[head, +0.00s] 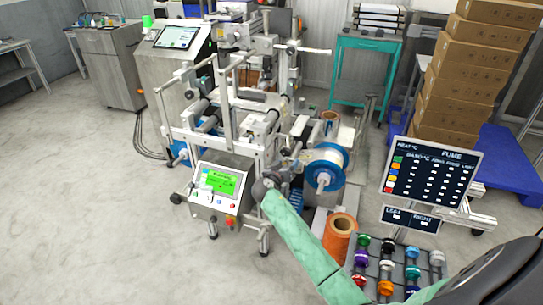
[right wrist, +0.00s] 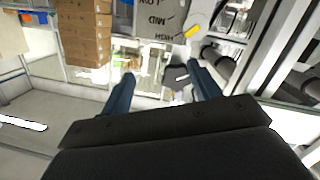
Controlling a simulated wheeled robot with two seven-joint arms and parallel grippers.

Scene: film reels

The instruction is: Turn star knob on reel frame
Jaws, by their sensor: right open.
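The reel frame (head: 228,112) is a pale metal machine with rollers in the middle of the head view. My right gripper (head: 262,187) is at its front, beside the green-screened control panel (head: 215,185). In the right wrist view its two blue fingers (right wrist: 160,73) are spread with a gap between them. A dark grey knob-like shape (right wrist: 178,74) shows between them, nearer the right finger; I cannot tell whether it touches or is the star knob. A grey plate marked LOW, MID, HIGH (right wrist: 163,17) with a yellow pointer (right wrist: 193,32) is beyond. My left gripper is not in view.
A blue-flanged reel (head: 325,170) is right of the gripper. An orange roll (head: 340,236) and a rack of coloured spools (head: 385,268) stand nearer. A dark display board (head: 432,172) and stacked cartons (head: 465,80) are at right. The floor at left is clear.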

